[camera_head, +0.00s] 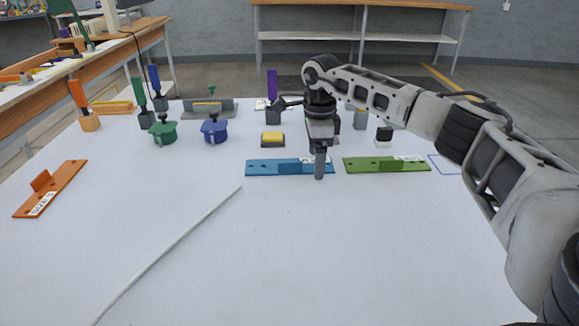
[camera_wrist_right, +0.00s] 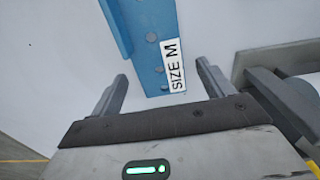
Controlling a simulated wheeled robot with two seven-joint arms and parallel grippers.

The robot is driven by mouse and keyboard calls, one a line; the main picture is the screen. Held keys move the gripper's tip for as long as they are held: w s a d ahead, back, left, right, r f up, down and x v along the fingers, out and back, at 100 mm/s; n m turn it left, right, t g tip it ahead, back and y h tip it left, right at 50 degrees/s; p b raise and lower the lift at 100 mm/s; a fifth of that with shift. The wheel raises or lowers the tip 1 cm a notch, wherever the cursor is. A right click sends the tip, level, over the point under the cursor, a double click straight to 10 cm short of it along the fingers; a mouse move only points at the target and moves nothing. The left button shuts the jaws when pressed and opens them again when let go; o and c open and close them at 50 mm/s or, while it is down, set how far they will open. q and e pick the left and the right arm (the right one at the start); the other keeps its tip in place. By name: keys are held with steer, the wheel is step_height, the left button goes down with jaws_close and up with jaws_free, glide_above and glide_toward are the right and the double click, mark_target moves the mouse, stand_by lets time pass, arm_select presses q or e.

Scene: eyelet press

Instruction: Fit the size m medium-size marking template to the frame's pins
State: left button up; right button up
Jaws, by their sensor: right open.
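The blue template (camera_head: 265,168), a flat strip with a raised rib, lies on the white table in the head view. In the right wrist view the blue strip (camera_wrist_right: 150,45) shows holes and a white label reading "SIZE M". My right gripper (camera_head: 319,172) points down at its right, labelled end and covers part of it. In the wrist view the open fingers (camera_wrist_right: 162,72) appear on either side of that end, with gaps to both. I cannot make out the frame's pins. My left gripper is not in view.
A green template (camera_head: 385,165) lies to the right, an orange one (camera_head: 48,190) far left. A thin pale rod (camera_head: 165,253) crosses the front left. Green (camera_head: 163,132) and blue (camera_head: 215,132) pots, a yellow-topped block (camera_head: 272,139) and a grey fixture (camera_head: 222,106) stand behind.

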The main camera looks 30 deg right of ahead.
steer(key=c, duration=1.1)
steer(key=shift+r, duration=0.1)
